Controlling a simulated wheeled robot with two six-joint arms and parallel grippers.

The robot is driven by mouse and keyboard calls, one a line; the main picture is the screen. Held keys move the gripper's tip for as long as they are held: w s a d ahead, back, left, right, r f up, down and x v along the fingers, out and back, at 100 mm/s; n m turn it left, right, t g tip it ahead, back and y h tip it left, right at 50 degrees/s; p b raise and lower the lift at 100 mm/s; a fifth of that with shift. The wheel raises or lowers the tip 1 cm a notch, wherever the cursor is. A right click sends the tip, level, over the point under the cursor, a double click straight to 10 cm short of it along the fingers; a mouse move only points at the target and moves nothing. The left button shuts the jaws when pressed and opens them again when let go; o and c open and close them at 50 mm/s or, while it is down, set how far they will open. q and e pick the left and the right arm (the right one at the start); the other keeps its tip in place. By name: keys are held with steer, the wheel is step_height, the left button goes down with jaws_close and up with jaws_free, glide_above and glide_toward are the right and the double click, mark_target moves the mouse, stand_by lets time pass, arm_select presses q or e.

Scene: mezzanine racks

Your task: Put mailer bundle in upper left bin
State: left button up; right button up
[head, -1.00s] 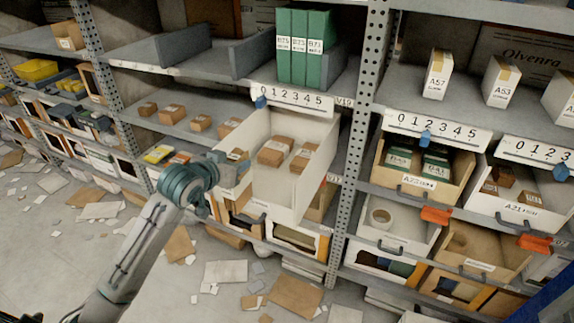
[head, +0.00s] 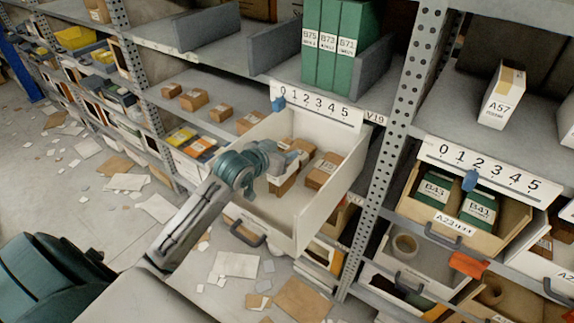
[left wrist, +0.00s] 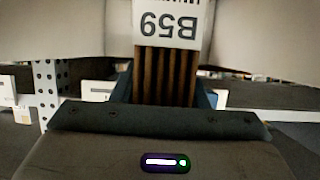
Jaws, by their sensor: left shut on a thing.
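The mailer bundle, a stack of brown mailers with a white B59 label, fills the upper middle of the left wrist view (left wrist: 168,75). My left gripper (head: 287,165) is shut on the bundle. In the head view it reaches over the pulled-out white upper left bin (head: 318,222), and a brown part of the bundle (head: 283,186) shows just below it. Two brown packages (head: 325,170) lie in the back and right of that bin. I cannot tell whether the bundle touches the bin floor. My right gripper is not in view.
A numbered strip (head: 318,103) with a blue slider hangs above the bin. A perforated upright (head: 392,150) stands to its right. Green binders (head: 330,45) stand on the shelf above. Other bins (head: 455,215) sit at the right. Paper scraps (head: 237,263) litter the floor.

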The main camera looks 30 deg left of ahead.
arm_select(q)
steer(key=shift+w+f+p, duration=0.15)
steer(key=shift+f+p, duration=0.3)
steer(key=shift+f, duration=2.05)
steer(key=o, duration=1.3)
steer(key=shift+b+v, duration=0.85)
steer(key=shift+v, duration=5.2)
